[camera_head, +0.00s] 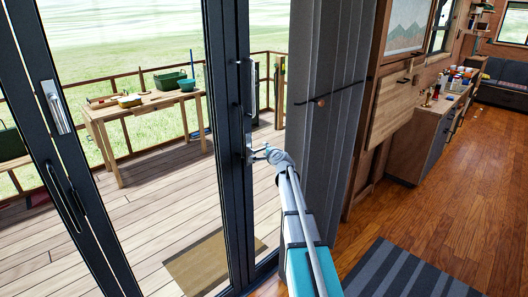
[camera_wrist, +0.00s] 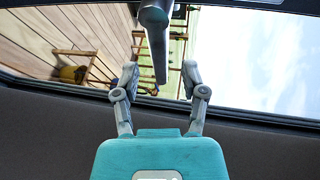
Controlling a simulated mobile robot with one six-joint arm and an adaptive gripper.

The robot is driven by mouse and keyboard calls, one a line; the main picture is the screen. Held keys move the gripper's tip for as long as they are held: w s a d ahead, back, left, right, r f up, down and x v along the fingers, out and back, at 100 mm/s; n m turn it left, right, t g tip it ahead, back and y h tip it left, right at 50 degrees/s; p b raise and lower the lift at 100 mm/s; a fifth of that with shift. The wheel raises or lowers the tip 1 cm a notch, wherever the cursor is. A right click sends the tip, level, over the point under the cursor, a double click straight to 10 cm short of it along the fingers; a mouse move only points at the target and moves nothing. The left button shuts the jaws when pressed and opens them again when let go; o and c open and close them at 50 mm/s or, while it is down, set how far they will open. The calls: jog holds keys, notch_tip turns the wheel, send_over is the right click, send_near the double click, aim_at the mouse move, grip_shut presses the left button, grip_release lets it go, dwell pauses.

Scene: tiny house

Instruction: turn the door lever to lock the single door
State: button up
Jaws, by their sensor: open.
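The single door (camera_head: 233,180) is a dark-framed glass door, and it looks closed. Its lever (camera_head: 249,148) is a small grey part on the dark frame, below a long vertical handle (camera_head: 249,85). My gripper (camera_head: 262,153) is right at the lever, partly hiding it. In the wrist view a grey bar, apparently the lever (camera_wrist: 158,45), extends from the top edge down between my gripper's (camera_wrist: 159,76) two spread fingertips. A gap shows on each side of the bar, so the fingers do not appear to grip it.
Another dark-framed glass panel with handles (camera_head: 55,107) stands at left. Outside are a deck and a wooden table (camera_head: 110,112). A striped rug (camera_head: 405,275) lies on the open wooden floor.

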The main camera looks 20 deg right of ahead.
jog(key=shift+x, duration=1.15)
grip_shut()
